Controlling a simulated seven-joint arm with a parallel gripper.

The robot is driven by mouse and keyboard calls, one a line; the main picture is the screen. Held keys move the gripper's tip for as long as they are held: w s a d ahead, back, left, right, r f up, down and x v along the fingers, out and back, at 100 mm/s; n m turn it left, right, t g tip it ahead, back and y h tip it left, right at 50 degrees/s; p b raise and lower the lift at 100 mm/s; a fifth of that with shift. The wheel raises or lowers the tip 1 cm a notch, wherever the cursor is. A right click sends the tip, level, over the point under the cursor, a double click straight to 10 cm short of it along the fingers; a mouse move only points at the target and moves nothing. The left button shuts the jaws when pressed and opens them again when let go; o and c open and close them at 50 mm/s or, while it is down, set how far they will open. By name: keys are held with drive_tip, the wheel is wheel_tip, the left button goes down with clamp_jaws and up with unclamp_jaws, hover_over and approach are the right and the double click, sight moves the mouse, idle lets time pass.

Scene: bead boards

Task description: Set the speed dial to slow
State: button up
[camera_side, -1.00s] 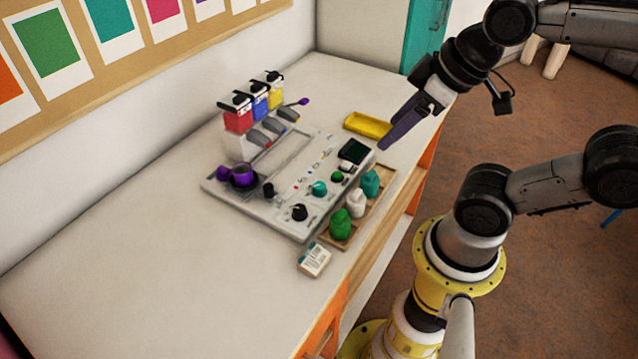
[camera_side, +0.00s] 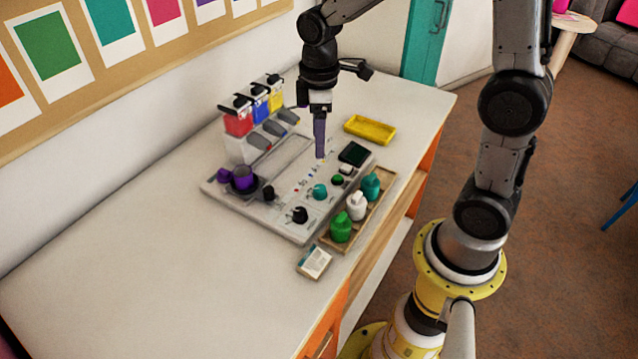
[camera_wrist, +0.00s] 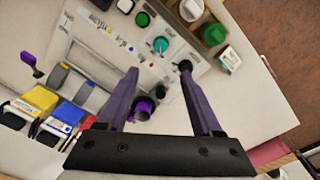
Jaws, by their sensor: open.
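The grey-white control board (camera_side: 285,215) lies on the table. It carries a teal dial (camera_side: 319,191), a black dial (camera_side: 300,215) at its front corner and another black knob (camera_side: 268,193) near the purple cup. I cannot read which one is labelled speed, nor its setting. In the wrist view the teal dial (camera_wrist: 160,45) and the front black dial (camera_wrist: 185,66) show beyond my fingers. My gripper (camera_side: 320,157) points down above the back part of the board, apart from the dials. Its purple fingers (camera_wrist: 159,71) are spread with nothing held between them.
Red, blue and yellow dispensers (camera_side: 256,101) stand at the board's back left. A purple cup (camera_side: 243,178) sits on the board's left. Green, white and teal bottles stand in a wooden tray (camera_side: 333,245) at right. A yellow tray (camera_side: 370,130) lies behind. The table's left is clear.

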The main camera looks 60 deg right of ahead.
sight(319, 188)
wheel_tip(319, 188, down, 14)
drive_tip(key=shift+d+f, duration=0.1)
drive_tip(key=shift+d, duration=0.05)
idle(0.4)
drive_tip(key=shift+c, duration=0.2)
clamp_jaws()
